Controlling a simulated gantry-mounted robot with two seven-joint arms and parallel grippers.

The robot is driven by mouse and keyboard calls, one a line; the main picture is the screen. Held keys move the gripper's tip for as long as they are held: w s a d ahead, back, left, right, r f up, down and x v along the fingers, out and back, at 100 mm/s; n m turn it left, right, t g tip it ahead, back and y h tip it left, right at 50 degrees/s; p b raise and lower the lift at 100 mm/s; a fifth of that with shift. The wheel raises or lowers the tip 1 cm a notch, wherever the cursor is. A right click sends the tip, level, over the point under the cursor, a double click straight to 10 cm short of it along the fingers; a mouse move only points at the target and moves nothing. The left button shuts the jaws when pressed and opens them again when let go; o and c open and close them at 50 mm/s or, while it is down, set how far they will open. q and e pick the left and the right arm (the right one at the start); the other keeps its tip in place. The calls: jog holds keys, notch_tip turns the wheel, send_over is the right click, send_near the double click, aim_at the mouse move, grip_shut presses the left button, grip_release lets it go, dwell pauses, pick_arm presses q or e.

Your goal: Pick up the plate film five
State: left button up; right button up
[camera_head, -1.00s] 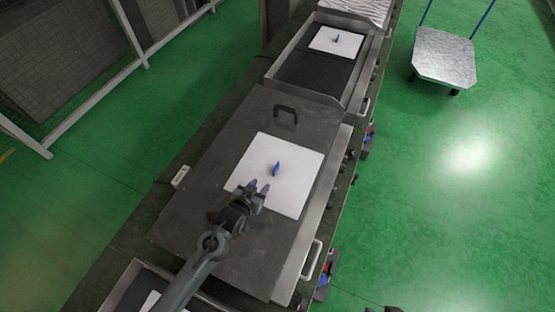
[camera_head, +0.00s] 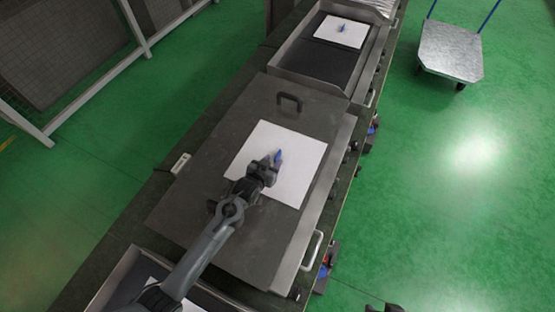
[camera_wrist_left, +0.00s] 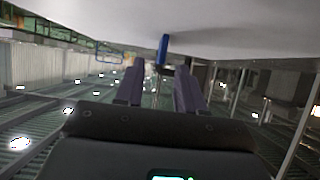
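A white square plate film (camera_head: 302,184) with a small upright blue grip (camera_head: 279,155) lies on the dark grey plate in the middle of the head view. My left gripper (camera_head: 271,165) is over the film, at the blue grip, and hides part of it. In the left wrist view my left gripper's fingers (camera_wrist_left: 160,85) are apart, with the blue grip (camera_wrist_left: 163,48) in line with the gap beyond the tips and the film's white surface (camera_wrist_left: 230,15) above. No contact shows. A dark tip at the bottom edge, probably my right gripper (camera_head: 384,308), is mostly cut off.
A second white film with a blue grip (camera_head: 342,29) lies in a tray (camera_head: 318,62) farther back. A black handle (camera_head: 289,103) stands up from the dark plate (camera_head: 215,158). A metal cart (camera_head: 450,50) stands on the green floor at right.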

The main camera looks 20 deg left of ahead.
aim_at(277, 156)
pick_arm(q)
jog(key=shift+x, duration=2.05)
jog(key=shift+w+r, duration=0.1)
jog(key=shift+r, duration=0.1)
grip_shut()
